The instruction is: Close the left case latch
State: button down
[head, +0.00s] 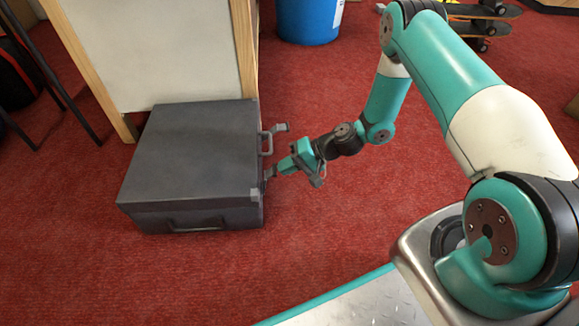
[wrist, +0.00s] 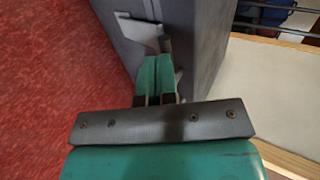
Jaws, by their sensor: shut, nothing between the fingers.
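A dark grey case (head: 190,150) lies on the red floor with its lid down; it fills the upper middle of the wrist view (wrist: 200,40). A metal latch (head: 281,128) stands out from its right side near the far end. Another latch, on the near part of that side, is largely hidden by my gripper (head: 279,171) in the head view. In the wrist view, a pale latch plate (wrist: 137,32) sticks out from the case just beyond my gripper (wrist: 160,62). The fingers are together and empty, at the case side; I cannot tell whether they touch the latch.
A handle (head: 267,143) is on the case's right side, between the latches. Another handle (head: 195,223) is on its near face. A pale wood-framed panel (head: 160,50) stands behind the case. A blue bin (head: 308,20) is at the back.

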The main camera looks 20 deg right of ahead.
jog(key=a+p, duration=0.1)
jog(key=p, duration=0.1)
jog(key=a+r+h+p, duration=0.1)
jog(key=p, duration=0.1)
jog(key=shift+w+r, duration=0.1)
jog(key=shift+w, duration=0.25)
jog(key=shift+r+p, duration=0.1)
jog(key=shift+p, duration=0.2)
